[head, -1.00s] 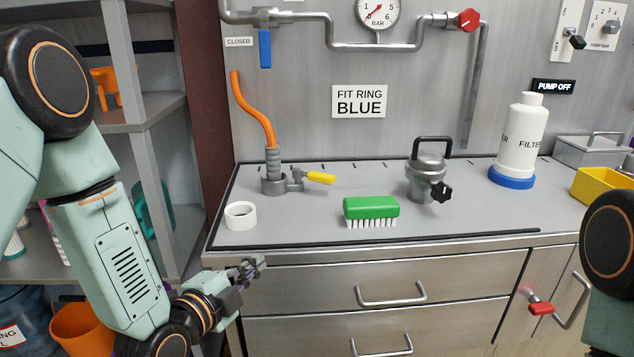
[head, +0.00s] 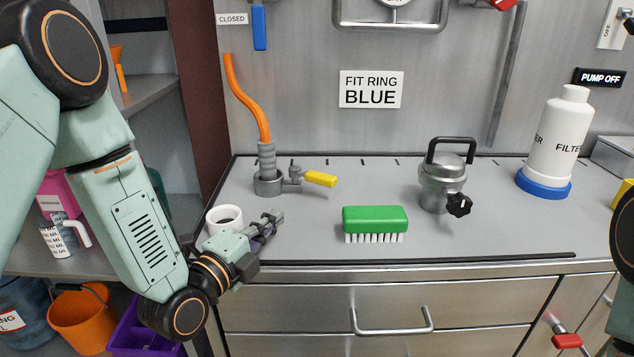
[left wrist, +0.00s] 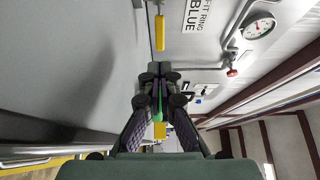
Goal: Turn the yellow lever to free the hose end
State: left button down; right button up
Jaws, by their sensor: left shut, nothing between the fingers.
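The yellow lever (head: 320,178) sticks out to the right from a grey valve fitting (head: 270,183) at the back left of the counter. The orange hose (head: 247,97) rises from a ribbed grey hose end (head: 266,158), which stands upright in the fitting. My left gripper (head: 274,218) is shut and empty, over the counter's front left, in front of the lever and apart from it. Its shut fingers show in the left wrist view (left wrist: 160,78). I cannot tell whether a yellow strip in that view is the lever. My right gripper is out of view.
Counter between lever and brush is clear.

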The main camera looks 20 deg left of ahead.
aim_at(319, 181)
pick_arm(q)
jog(key=shift+w+d, duration=0.35)
jog(key=shift+d, duration=0.1)
jog(key=b+x, duration=0.1)
jog(key=x, duration=1.1)
jog(key=shift+w+a+b, duration=0.15)
jog(key=shift+a+b, duration=0.05)
jog(key=shift+b, duration=0.1)
jog(key=shift+w+d, duration=0.3)
jog(key=shift+w, duration=0.2)
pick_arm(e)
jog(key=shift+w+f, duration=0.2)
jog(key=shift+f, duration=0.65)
pick_arm(q)
jog(key=shift+a, duration=0.15)
jog(key=shift+w, duration=0.1)
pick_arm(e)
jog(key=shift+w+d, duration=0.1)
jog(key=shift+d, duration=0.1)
